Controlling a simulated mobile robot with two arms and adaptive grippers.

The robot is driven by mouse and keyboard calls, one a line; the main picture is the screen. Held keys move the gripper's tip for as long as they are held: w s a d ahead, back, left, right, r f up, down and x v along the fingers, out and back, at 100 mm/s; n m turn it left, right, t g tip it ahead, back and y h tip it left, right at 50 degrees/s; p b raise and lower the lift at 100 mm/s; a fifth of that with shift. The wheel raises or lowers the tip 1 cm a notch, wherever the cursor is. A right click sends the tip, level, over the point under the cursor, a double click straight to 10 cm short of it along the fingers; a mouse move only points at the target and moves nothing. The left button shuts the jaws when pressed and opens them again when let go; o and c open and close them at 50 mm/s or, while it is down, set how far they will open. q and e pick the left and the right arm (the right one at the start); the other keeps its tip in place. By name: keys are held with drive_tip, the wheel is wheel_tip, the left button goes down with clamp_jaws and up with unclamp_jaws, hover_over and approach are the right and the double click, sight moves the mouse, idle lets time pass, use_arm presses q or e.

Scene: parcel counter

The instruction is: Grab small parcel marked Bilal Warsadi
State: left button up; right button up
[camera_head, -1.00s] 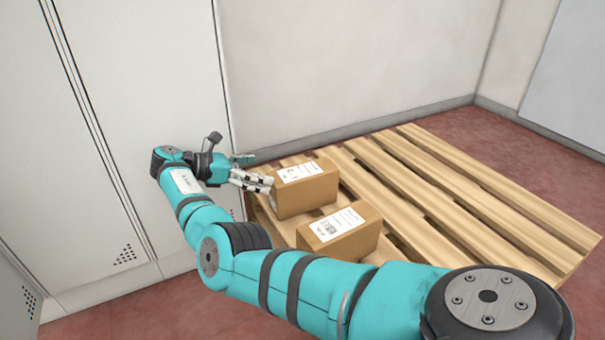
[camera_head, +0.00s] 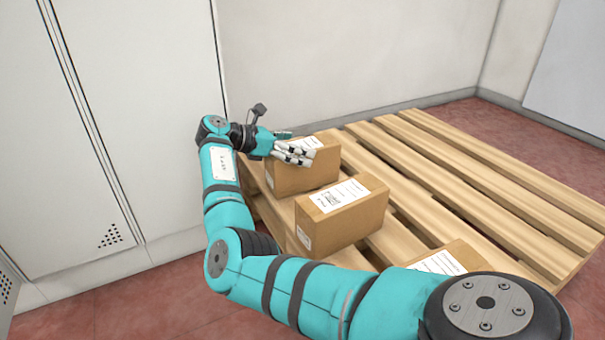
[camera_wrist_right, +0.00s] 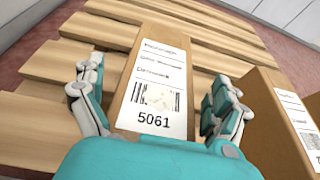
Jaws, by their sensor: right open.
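My right gripper (camera_head: 296,153) is open over the back parcel (camera_head: 300,180), a brown cardboard box with a white label. In the right wrist view the gripper (camera_wrist_right: 155,100) has a finger on each side of this parcel (camera_wrist_right: 129,86). Its label (camera_wrist_right: 158,82) shows a barcode and "5061"; the name is too blurred to read. Whether the fingers touch the box I cannot tell. A second labelled parcel (camera_head: 343,218) stands in front of it, also at the right of the wrist view (camera_wrist_right: 270,118). A third parcel (camera_head: 455,254) is partly hidden by my arm. My left gripper is not in view.
The parcels stand on a slatted wooden pallet (camera_head: 480,190) with bare slats to the right. White lockers (camera_head: 120,120) stand close on the left, and a pale wall (camera_head: 350,50) is behind. Red floor (camera_head: 170,292) shows around.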

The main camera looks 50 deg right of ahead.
drive_tip(key=shift+d, duration=0.1)
drive_tip(key=c, duration=1.6)
drive_tip(key=shift+r, duration=0.1)
drive_tip(key=shift+c, duration=0.4)
